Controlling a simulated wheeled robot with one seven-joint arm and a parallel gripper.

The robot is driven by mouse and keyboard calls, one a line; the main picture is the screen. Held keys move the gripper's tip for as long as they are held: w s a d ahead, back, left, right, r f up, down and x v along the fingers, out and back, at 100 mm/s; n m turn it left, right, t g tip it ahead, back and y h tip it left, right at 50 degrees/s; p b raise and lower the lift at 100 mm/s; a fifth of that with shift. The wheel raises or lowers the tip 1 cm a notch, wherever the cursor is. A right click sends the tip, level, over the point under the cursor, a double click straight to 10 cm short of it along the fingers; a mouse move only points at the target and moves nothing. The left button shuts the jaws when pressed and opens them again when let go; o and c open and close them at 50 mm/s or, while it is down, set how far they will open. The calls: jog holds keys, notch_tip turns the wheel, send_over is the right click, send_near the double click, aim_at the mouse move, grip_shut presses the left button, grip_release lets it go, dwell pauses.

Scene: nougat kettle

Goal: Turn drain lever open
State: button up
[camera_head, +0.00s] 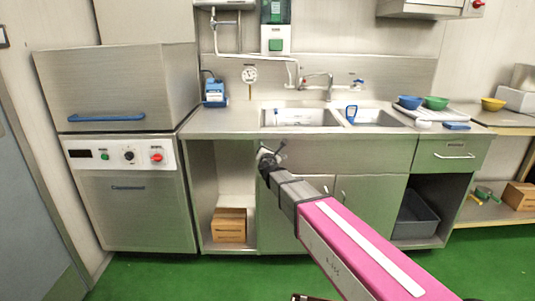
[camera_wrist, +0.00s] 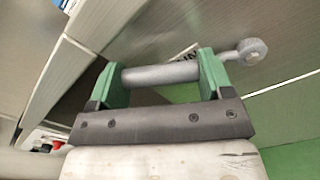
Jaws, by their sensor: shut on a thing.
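My gripper (camera_head: 268,160) is at the front of the steel sink counter, just below its top edge. In the wrist view, my gripper (camera_wrist: 157,72) has its two green fingers at either end of a grey cylindrical grip, which looks like the handle of the drain lever (camera_wrist: 165,74). A thin arm runs from the grip to a round grey pivot (camera_wrist: 252,50) on the right. In the head view my gripper and arm hide most of the lever. A label behind it is partly covered.
The double sink (camera_head: 300,117) is above, with a faucet (camera_head: 318,80) behind it. A steel machine with a blue handle (camera_head: 106,117) stands left. A cardboard box (camera_head: 229,225) sits in the open bay below. Cabinet doors (camera_head: 356,205) are close behind my arm.

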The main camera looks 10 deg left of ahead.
dwell(0.3)
jog(key=o, duration=1.3)
jog(key=v, duration=1)
jog(key=shift+s, duration=0.4)
